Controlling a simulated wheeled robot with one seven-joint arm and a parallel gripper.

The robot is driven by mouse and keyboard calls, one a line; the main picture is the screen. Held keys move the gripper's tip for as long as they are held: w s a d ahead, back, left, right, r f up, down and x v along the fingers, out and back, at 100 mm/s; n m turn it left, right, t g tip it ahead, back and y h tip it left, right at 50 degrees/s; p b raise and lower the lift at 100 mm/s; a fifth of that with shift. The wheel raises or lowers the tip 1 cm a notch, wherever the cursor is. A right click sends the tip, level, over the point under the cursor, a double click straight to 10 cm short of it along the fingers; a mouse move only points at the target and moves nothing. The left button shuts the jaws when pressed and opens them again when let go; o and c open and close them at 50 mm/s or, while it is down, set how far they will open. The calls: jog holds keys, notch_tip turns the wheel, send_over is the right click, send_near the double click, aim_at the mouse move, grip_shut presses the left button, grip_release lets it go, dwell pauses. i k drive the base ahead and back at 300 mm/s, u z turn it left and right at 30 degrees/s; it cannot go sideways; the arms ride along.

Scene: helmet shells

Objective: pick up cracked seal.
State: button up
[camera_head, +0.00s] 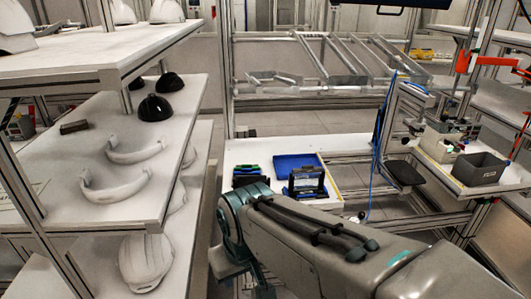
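I cannot pick out a cracked seal for certain. Two white curved bands lie on the middle shelf at the left, one farther back (135,155) and one nearer (112,192). They look like open arcs, and no crack can be made out at this size. A small dark brown block (73,127) lies on the same shelf, behind the bands. My arm reaches in from the lower right, in front of the work table. Its bent joint is right of the shelf, apart from the bands. My gripper's fingers do not show.
The white shelf unit (190,120) fills the left, with black domes (155,107) and a white helmet shell (146,258) below. A white table (240,150) holds a blue tray (284,166) and a dark box (306,181).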

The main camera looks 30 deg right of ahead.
aim_at(308, 168)
jog(key=z, duration=0.5)
jog(key=i, duration=0.9)
jog(key=z, duration=1.2)
jog(key=i, duration=0.25)
jog(key=z, duration=0.2)
